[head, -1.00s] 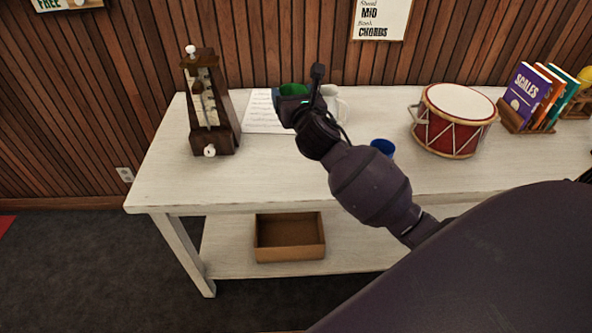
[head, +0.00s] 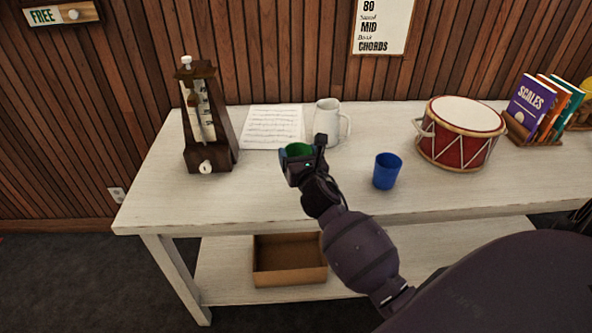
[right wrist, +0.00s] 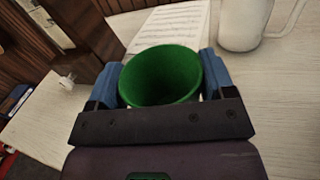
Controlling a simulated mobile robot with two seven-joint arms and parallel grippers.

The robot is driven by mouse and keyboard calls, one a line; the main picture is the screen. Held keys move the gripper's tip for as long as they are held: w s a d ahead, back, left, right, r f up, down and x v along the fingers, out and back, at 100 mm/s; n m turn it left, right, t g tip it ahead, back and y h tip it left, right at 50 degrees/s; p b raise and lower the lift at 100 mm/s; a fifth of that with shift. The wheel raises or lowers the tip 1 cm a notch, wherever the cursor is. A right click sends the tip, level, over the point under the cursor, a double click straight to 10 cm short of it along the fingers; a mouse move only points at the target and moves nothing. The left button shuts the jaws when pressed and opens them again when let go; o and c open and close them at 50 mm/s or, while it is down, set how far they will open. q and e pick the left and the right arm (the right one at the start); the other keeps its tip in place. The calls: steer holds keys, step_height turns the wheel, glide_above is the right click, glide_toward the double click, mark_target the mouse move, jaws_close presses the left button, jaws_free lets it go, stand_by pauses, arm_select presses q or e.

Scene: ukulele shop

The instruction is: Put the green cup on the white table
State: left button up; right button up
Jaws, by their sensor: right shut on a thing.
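The green cup (head: 297,150) is in my right gripper (head: 299,158), over the left part of the white table (head: 260,196) in the head view. In the right wrist view the green cup (right wrist: 162,76) is upright or nearly so, its open top facing the camera, with a blue finger pad against each side. The right gripper (right wrist: 160,82) is shut on it. The cup's base is hidden, so I cannot tell whether it touches the tabletop. My left gripper is not in view.
A metronome (head: 206,118) stands left of the gripper, sheet music (head: 272,126) and a white mug (head: 328,122) behind it. A blue cup (head: 387,171) and a red drum (head: 460,134) are to the right. A cardboard box (head: 290,262) sits on the lower shelf. The table's front left is clear.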

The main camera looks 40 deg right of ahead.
step_height(320, 180, down, 4)
steer(key=shift+f+b, duration=0.1)
steer(key=shift+b, duration=0.6)
steer(key=shift+f, duration=0.2)
steer(key=shift+r, duration=0.1)
steer(key=shift+f, duration=0.2)
steer(key=o, duration=0.9)
steer(key=shift+r, duration=0.2)
steer(key=v, duration=1.2)
